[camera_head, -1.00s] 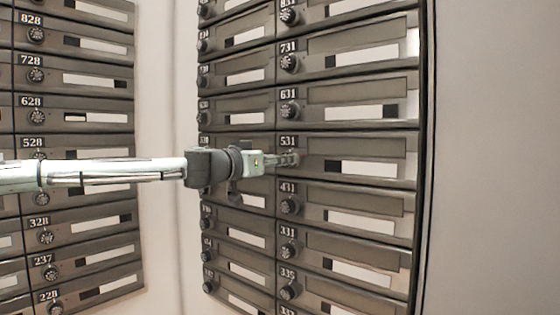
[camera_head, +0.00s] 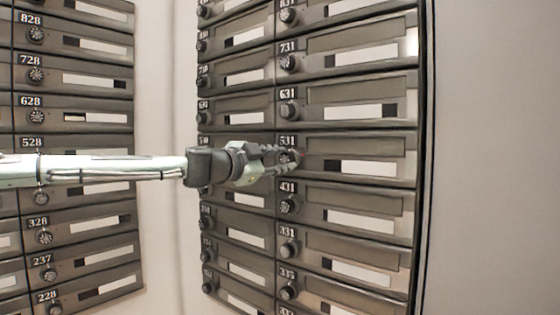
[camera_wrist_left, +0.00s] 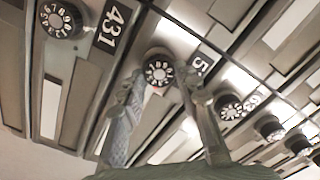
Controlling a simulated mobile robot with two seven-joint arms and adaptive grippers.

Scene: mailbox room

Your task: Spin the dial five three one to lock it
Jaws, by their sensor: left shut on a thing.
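The mailbox 531 (camera_head: 352,146) is in the right bank in the head view, its number plate beside its dial. The dial of 531 (camera_wrist_left: 158,72) is round and black with white marks, and in the left wrist view it sits between my two fingertips. My left gripper (camera_head: 283,158) reaches in from the left and is shut on this dial; its fingers partly cover the dial in the head view. The left wrist view shows the fingers (camera_wrist_left: 160,88) on either side of the dial, with the 531 plate partly hidden by one finger. My right gripper is not in view.
The dial of 431 (camera_head: 288,205) is just below and the dial of 631 (camera_head: 289,110) just above. Another mailbox bank (camera_head: 80,100) stands on the left wall. A plain wall (camera_head: 495,150) is at the right.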

